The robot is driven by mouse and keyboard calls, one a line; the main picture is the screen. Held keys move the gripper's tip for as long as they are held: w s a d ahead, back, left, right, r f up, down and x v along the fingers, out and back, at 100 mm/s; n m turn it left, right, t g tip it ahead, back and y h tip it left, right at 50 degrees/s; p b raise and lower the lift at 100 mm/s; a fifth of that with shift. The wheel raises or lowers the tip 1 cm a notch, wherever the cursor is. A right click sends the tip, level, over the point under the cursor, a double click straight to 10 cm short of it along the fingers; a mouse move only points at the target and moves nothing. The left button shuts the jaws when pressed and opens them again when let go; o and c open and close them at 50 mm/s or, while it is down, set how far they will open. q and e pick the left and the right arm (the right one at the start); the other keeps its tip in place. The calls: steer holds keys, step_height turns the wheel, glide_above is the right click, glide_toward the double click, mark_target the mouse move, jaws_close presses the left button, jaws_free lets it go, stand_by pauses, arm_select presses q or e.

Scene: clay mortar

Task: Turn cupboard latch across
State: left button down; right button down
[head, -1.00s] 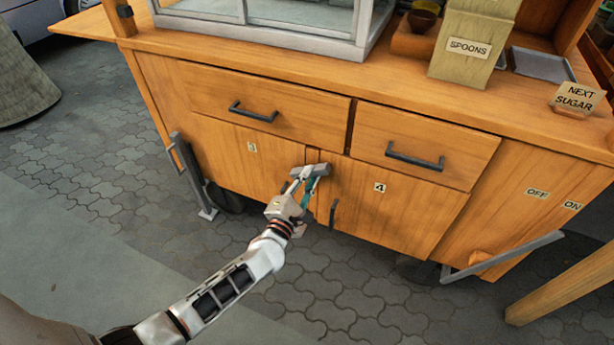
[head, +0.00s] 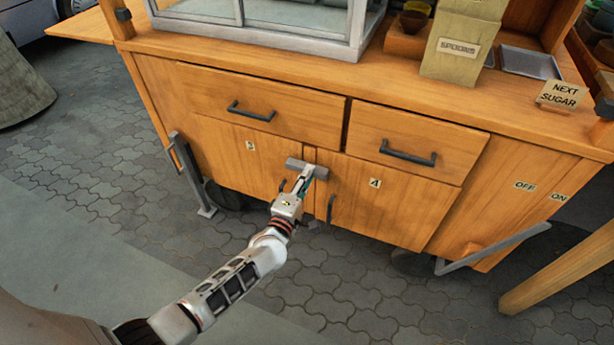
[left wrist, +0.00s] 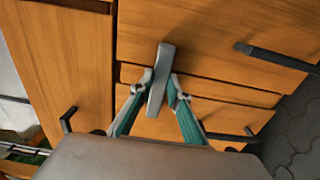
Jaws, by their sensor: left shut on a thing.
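The cupboard latch (head: 307,168) is a short grey bar on the cupboard front, at the top of the seam between door 3 (head: 240,165) and door 4 (head: 390,200). In the head view it lies across the seam, its right end slightly lower. My left gripper (head: 304,178) reaches it from below and is shut on it. In the left wrist view the latch (left wrist: 160,80) stands nearly upright between the two teal-padded fingers (left wrist: 162,98). My right gripper is not in view.
Dark handles stick out from the left drawer (head: 251,111), the right drawer (head: 408,153) and door 4 (head: 331,208). The countertop above holds a glass case, a spoons box (head: 458,50) and a sugar sign (head: 561,94). Paving in front is clear.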

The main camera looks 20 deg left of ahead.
arm_select(q)
steer(key=shift+f, duration=0.1)
steer(key=c, duration=1.9)
jaws_free()
steer(key=o, duration=0.7)
step_height(320, 180, up, 11)
steer(key=shift+w+a+f, duration=0.1)
steer(key=shift+w, duration=0.05)
steer(key=shift+c, duration=0.2)
steer(key=shift+r, duration=0.35)
steer(key=c, duration=0.4)
steer(key=shift+f, duration=0.2)
steer(key=shift+c, duration=1.4)
steer(key=shift+f, duration=0.3)
